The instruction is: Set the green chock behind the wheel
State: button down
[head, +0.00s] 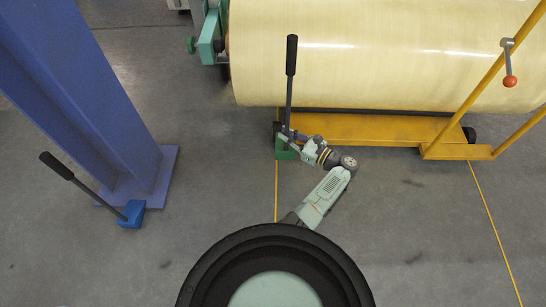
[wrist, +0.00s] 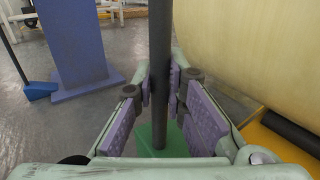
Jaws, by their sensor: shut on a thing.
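The green chock (head: 286,151) has a long dark upright handle (head: 291,70) and is at the left front corner of the yellow cart (head: 375,127). My gripper (head: 291,134) is shut on the handle, just above the green base. In the wrist view my purple-padded fingers (wrist: 162,86) stand on both sides of the dark handle, and the green base (wrist: 148,140) shows below them. A dark wheel (head: 277,127) shows in part at the cart's left end, close to the chock. I cannot tell whether the chock touches the wheel or the floor.
A blue chock (head: 131,214) with a tilted handle stands on the floor by the blue column (head: 95,90). A large cream roll (head: 380,50) lies above the cart. Another wheel (head: 470,134) is at the cart's right end. Yellow rails rise at right. Floor between column and cart is clear.

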aim_at(283, 155)
notch_tip(283, 155, down, 14)
jog(key=b, duration=0.9)
jog(key=shift+r, duration=0.2)
jog(key=shift+w+a, duration=0.35)
jog(key=shift+a, duration=0.15)
jog(key=shift+w+a+f+b, duration=0.2)
jog(key=shift+w+a+b, duration=0.2)
jog(key=shift+a, duration=0.25)
jog(key=shift+w+a+f+b, duration=0.25)
jog(key=shift+w+a, duration=0.2)
jog(key=shift+a, duration=0.15)
jog(key=shift+f, duration=0.1)
jog(key=shift+f, duration=0.2)
jog(key=c, duration=1.6)
grip_release()
jog(key=shift+s+f, duration=0.1)
jog(key=shift+c, duration=0.2)
